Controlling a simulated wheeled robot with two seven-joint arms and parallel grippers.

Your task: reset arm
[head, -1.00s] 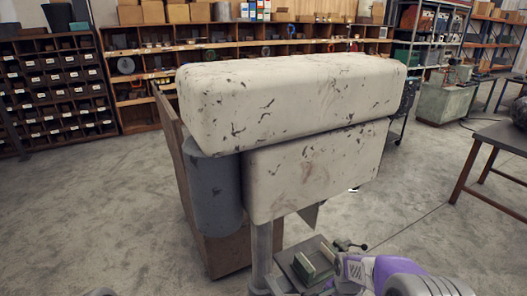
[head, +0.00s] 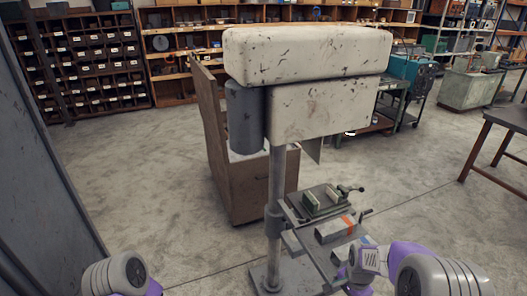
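My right arm (head: 437,276), white and purple, comes in at the bottom right. Its wrist end (head: 372,260), a pale part with a dark label, is in front of the machine's small table. I cannot make out the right gripper's fingers or whether they hold anything. My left arm (head: 118,273) shows only as a white and purple link at the bottom left, and its gripper is outside the picture. No flanged pipe can be made out.
A cream drill press (head: 308,55) stands ahead on a grey column (head: 275,190). Its table carries a green vise (head: 322,201) and a grey block with an orange band (head: 335,229). A wooden cabinet (head: 243,190) is behind. A grey panel (head: 45,140) borders the left; floor between is open.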

